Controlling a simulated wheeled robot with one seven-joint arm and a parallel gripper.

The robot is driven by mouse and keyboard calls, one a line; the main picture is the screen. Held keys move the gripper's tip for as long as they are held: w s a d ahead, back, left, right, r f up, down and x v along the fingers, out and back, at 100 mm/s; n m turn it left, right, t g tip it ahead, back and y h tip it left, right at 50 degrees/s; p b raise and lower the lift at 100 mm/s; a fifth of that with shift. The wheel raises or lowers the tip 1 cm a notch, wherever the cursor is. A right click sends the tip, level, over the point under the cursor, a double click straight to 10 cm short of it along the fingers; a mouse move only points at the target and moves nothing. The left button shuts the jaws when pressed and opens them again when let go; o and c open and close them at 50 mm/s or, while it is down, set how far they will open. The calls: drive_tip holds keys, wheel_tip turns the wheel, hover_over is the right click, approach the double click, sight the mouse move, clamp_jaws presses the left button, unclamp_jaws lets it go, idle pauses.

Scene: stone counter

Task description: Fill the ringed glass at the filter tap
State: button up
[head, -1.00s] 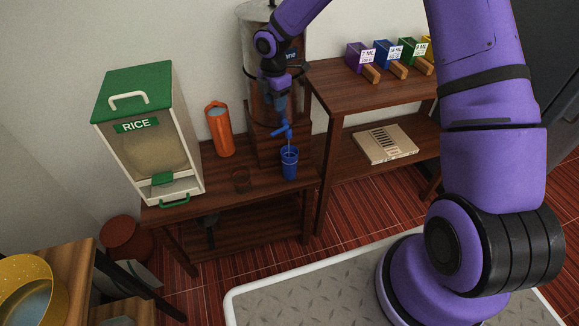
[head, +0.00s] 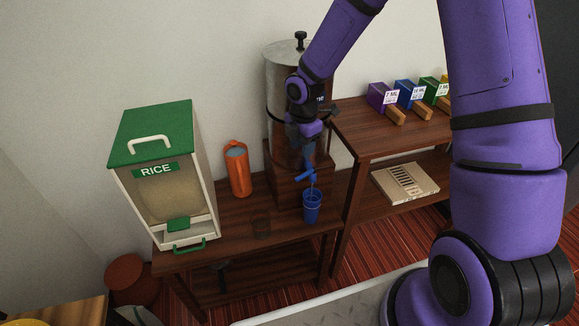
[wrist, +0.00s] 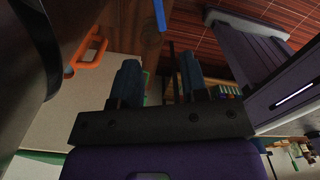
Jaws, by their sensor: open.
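A blue glass (head: 311,208) stands upright on the dark wooden stand, under the blue tap (head: 306,176) of the steel filter urn (head: 285,62). A thin pale-blue streak between the tap and the glass looks like running water. The level inside the glass cannot be made out. My gripper (head: 306,154) is just above the tap, in front of the urn. In the wrist view its two fingers (wrist: 160,78) are apart with nothing held between them.
To the right, a shelf (head: 352,130) carries several coloured boxes (head: 404,91) on top and a flat carton (head: 405,182) below.

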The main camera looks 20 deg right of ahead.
sight(301, 175)
drive_tip(key=shift+d, duration=0.1)
wheel_tip(301, 175, down, 11)
drive_tip(key=shift+r, duration=0.1)
idle(0.4)
drive_tip(key=shift+c, duration=0.4)
clamp_jaws()
